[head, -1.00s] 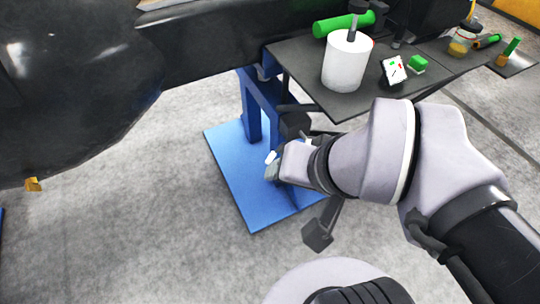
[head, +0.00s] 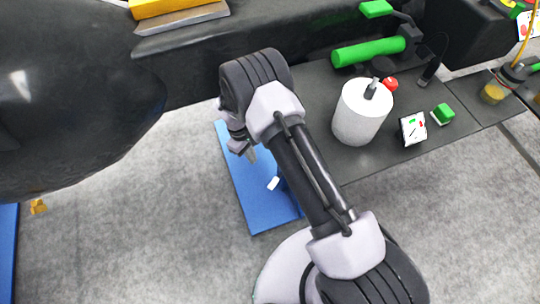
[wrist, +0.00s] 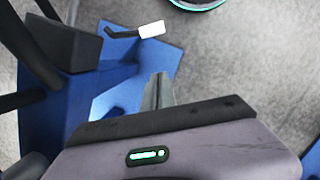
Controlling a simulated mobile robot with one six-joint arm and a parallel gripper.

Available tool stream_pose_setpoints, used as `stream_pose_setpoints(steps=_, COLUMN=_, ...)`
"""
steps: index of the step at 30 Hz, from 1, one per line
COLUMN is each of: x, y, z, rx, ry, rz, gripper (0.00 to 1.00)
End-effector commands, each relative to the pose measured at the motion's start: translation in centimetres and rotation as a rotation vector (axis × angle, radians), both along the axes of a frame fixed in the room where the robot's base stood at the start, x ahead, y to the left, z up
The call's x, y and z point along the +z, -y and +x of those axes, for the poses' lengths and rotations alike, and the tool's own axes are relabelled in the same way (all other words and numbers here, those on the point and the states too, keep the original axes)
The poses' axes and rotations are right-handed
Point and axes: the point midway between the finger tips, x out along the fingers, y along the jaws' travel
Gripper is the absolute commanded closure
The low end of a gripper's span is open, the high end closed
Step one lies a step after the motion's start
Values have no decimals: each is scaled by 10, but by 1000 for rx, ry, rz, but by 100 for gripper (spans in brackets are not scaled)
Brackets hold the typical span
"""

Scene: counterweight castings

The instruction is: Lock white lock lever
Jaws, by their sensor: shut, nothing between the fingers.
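The white lock lever (wrist: 152,30) shows in the wrist view as a white tip on a thin black arm, above a blue base (wrist: 168,60). In the head view its white tip (head: 273,183) shows over the blue base plate (head: 248,205), beside my arm. My arm hides the rest of the lever there. My gripper (head: 252,157) is up and left of the white tip in the head view, apart from it. In the wrist view my gripper's fingers (wrist: 158,88) are together and empty, just below the lever's tip in the picture.
A dark grey block (wrist: 62,42) with black bars is at the wrist view's left. In the head view, a dark shelf (head: 380,165) carries a white cylinder (head: 361,113) and a green-handled tool (head: 368,52). A big black rounded body (head: 70,100) fills the left.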

Motion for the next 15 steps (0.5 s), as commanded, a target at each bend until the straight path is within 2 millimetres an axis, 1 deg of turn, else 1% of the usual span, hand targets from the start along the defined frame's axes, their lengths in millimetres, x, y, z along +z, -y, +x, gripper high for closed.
stream_pose_setpoints(steps=1, x=-7, y=-1, z=-3, rx=16, ry=-9, rz=-4, gripper=100)
stream_pose_setpoints(steps=3, x=-14, y=-1, z=-6, rx=27, ry=-15, rz=-7, gripper=100)
stream_pose_setpoints(steps=11, x=-16, y=-1, z=-6, rx=28, ry=-16, rz=-8, gripper=100)
stream_pose_setpoints(steps=13, x=-18, y=0, z=-6, rx=27, ry=-15, rz=-8, gripper=100)
stream_pose_setpoints(steps=15, x=-26, y=1, z=-8, rx=27, ry=-17, rz=-8, gripper=100)
